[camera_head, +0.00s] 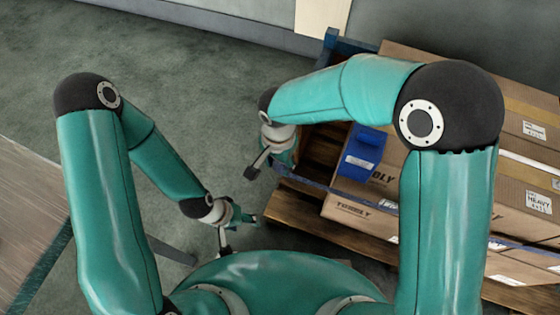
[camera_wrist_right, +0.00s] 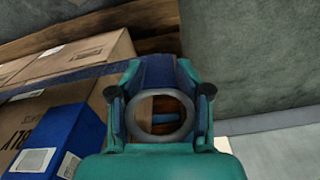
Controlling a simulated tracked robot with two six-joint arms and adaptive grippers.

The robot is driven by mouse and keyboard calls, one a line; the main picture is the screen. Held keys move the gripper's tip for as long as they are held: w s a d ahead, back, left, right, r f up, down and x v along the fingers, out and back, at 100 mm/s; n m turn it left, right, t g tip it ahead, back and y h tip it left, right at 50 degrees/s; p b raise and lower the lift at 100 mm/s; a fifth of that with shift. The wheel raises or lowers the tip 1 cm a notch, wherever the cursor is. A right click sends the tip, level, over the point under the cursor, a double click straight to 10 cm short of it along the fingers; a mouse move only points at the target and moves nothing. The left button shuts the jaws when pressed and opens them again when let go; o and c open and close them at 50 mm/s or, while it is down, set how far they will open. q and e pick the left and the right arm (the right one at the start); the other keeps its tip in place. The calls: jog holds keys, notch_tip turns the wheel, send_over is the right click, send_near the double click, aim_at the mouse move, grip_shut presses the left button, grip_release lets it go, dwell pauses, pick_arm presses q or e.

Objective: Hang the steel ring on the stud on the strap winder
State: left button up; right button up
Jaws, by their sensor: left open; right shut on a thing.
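The steel ring (camera_wrist_right: 160,138) is a grey ring held between the fingers of my right gripper (camera_wrist_right: 160,92), its opening facing the wrist camera. In the head view my right gripper (camera_head: 268,170) is by the left edge of the loaded pallet; the ring cannot be made out there. A dark blue part (camera_wrist_right: 155,72), where the blue strap ends, shows behind the ring and looks like the strap winder. A blue bar shows through the ring; I cannot tell whether it is the stud or whether they touch. My left gripper (camera_head: 240,237) is open and empty, below the right one.
Cardboard boxes (camera_head: 400,165) are stacked on a wooden pallet (camera_head: 325,220). A blue strap (camera_head: 330,190) runs along the load. The grey floor (camera_head: 190,75) to the left is clear.

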jog(key=s+a+b, duration=0.2)
jog(key=s+a, duration=0.2)
jog(key=s, duration=0.1)
jog(key=shift+a, duration=0.3)
dwell(0.7)
jog(key=shift+r, duration=0.1)
dwell(0.4)
